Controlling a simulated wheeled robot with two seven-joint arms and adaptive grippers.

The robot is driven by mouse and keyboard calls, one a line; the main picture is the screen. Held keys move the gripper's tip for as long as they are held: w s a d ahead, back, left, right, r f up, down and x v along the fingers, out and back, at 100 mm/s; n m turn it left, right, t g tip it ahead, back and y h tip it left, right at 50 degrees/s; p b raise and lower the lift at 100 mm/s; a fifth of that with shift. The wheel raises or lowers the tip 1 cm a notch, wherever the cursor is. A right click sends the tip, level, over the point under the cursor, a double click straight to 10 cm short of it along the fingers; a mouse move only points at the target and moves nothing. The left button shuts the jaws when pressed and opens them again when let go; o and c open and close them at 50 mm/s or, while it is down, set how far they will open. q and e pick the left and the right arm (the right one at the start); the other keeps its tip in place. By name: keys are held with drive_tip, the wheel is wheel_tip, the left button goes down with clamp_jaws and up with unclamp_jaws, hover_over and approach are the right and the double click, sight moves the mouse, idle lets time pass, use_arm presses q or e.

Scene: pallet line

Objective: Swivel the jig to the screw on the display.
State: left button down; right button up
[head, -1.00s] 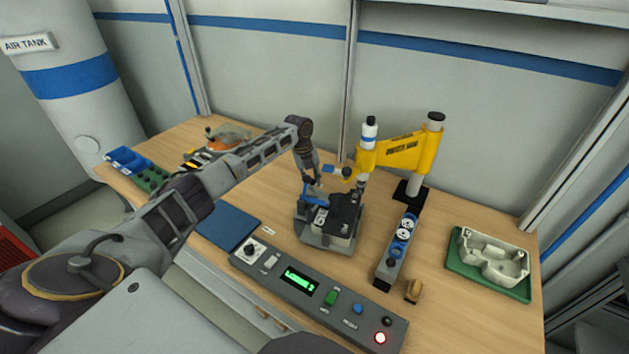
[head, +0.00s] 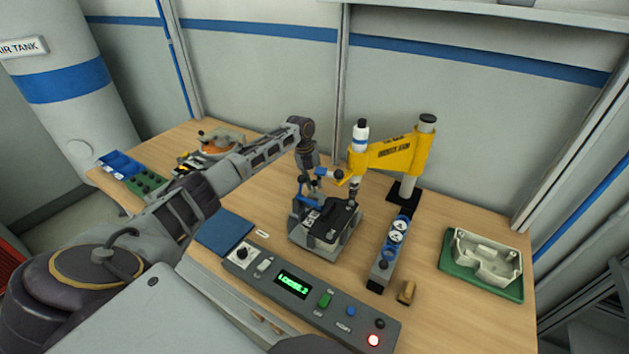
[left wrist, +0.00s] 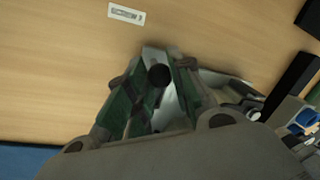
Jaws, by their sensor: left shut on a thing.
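The jig (head: 326,238) is a grey base carrying a dark-topped housing, right of the middle of the bench. My left gripper (head: 308,192) reaches down at the jig's back left side. In the left wrist view its green-grey fingers (left wrist: 155,90) are closed around a black round knob (left wrist: 160,75), apparently the jig's handle. The fingers hide most of the knob's stem. The display (head: 293,285) on the grey control panel shows green text ending in what looks like a 2. The yellow screwdriver arm (head: 392,156) holds the upright driver (head: 359,140) beside the jig's back right. My right gripper is out of view.
A green tray (head: 466,280) with a pale housing lies far right. A blue mat (head: 224,232) lies left. Blue bins (head: 119,162) stand far left.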

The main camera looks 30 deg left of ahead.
use_arm(q)
drive_tip(key=shift+d, duration=0.1)
drive_tip(key=c, duration=1.2)
unclamp_jaws()
drive_tip(key=shift+w+d, duration=0.1)
drive_tip(key=shift+w, duration=0.05)
drive_tip(key=shift+c, duration=0.2)
drive_tip(key=shift+r, duration=0.15)
wheel_tip(320, 180, up, 12)
drive_tip(key=s+a, duration=0.1)
drive_tip(key=a, duration=0.1)
drive_tip(key=shift+s+f, duration=0.2)
drive_tip(key=shift+f, duration=0.05)
